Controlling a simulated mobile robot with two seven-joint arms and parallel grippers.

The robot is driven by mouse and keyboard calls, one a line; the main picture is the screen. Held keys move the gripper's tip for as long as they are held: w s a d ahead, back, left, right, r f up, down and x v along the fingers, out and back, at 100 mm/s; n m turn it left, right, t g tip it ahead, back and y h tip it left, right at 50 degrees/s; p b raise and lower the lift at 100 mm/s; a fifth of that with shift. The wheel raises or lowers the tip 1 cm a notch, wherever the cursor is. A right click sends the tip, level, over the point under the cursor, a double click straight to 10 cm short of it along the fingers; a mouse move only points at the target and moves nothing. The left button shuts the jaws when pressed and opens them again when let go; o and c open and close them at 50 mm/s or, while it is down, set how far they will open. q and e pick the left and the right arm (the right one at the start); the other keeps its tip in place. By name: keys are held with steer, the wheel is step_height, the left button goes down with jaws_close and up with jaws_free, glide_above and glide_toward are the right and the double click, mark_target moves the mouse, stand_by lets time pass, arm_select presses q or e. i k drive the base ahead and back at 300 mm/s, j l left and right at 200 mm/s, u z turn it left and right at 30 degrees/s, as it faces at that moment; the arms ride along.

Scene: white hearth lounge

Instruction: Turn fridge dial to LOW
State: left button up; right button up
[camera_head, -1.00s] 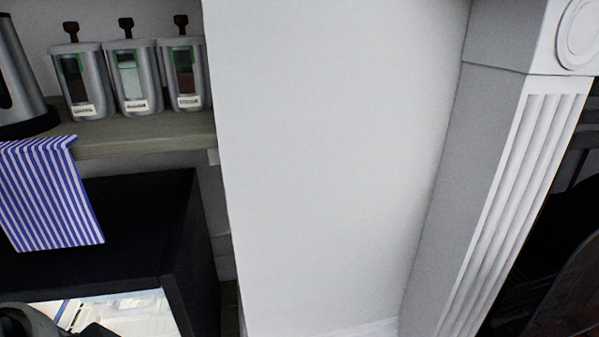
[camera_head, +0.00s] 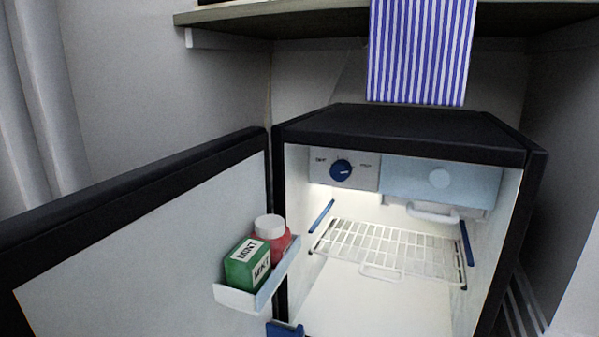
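The small black fridge (camera_head: 400,125) stands open under a shelf. A light pointer mark on the knob appears to be toward the right. Small labels sit on either side of the knob, too blurred to read with certainty. The fridge door (camera_head: 130,260) is swung wide open to the left. Neither of my grippers shows in the head view.
A door shelf (camera_head: 238,296) holds a green mint box (camera_head: 248,263) and a red jar with a white lid (camera_head: 270,229). Inside are a freezer compartment (camera_head: 440,180) and a white wire rack (camera_head: 390,248). A striped cloth (camera_head: 420,50) hangs from the shelf (camera_head: 290,20) above the fridge.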

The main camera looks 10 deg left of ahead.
mark_target(339, 170)
steer(key=i+u, duration=0.2)
steer(key=u, duration=0.2)
steer(key=i+u, duration=0.2)
steer(key=u, duration=0.2)
steer(key=i+u, duration=0.2)
steer(key=u, duration=0.2)
